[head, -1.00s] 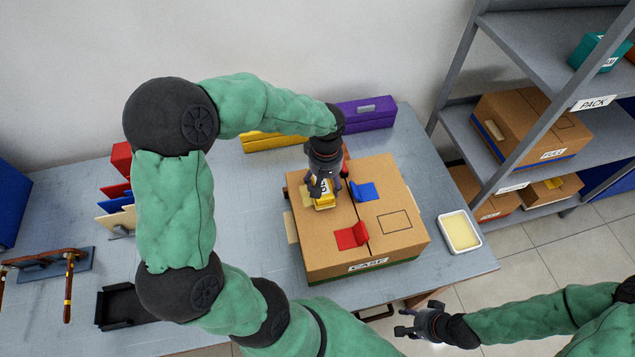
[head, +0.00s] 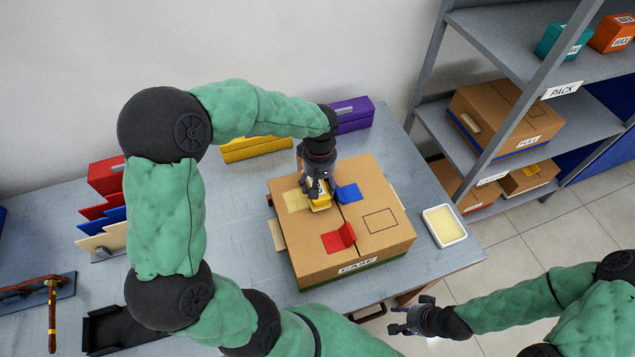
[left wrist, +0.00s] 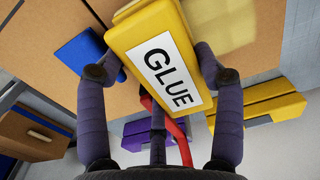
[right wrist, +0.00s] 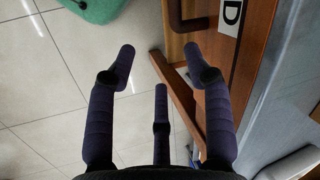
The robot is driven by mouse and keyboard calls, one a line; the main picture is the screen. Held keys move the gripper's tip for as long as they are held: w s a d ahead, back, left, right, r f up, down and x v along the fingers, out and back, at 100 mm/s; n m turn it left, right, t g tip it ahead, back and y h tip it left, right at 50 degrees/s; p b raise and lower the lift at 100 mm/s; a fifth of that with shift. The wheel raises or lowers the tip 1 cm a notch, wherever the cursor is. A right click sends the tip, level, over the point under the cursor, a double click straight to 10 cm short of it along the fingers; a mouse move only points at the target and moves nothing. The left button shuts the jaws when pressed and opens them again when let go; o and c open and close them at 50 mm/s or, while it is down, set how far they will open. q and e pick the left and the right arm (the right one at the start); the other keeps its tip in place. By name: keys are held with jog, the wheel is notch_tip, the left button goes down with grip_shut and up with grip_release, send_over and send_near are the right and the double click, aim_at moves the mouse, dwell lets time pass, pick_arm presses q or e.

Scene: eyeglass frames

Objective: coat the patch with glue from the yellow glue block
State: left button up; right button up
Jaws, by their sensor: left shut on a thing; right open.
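The yellow glue block (head: 321,206), labelled GLUE, is in my left gripper (head: 318,190). The left wrist view shows the block (left wrist: 160,60) clasped between its two fingers. The block is at or just above the top of the cardboard case (head: 330,262); I cannot tell if it touches. A pale yellow square patch (head: 296,200) lies on the case top just left of the block, partly beside the gripper. The patch also shows in the left wrist view (left wrist: 222,22). My right gripper (head: 402,318) is open and empty, low in front of the table.
A white tray (head: 461,237) with pale yellow contents sits right of the case. Yellow and purple boxes stand behind. A shelf rack is at right.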

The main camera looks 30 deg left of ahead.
pick_arm(q)
jog(key=shift+s+a, duration=0.45)
jog(key=shift+s, duration=0.05)
jog(key=shift+s+a+f, duration=0.1)
jog(key=shift+s+a, duration=0.65)
jog(key=shift+s, duration=0.25)
jog(key=shift+s+a+f, duration=0.1)
jog(key=shift+s+a, duration=0.6)
jog(key=shift+s, duration=0.3)
jog(key=shift+s+a+r, duration=0.15)
jog(key=shift+s+a, duration=0.85)
jog(key=shift+s, duration=0.25)
notch_tip(320, 180, up, 6)
jog(key=p, duration=0.4)
jog(key=shift+w+r, duration=0.1)
jog(key=shift+r, duration=0.05)
notch_tip(320, 180, up, 3)
jog(key=shift+f+p, duration=0.1)
jog(key=shift+p, duration=1.15)
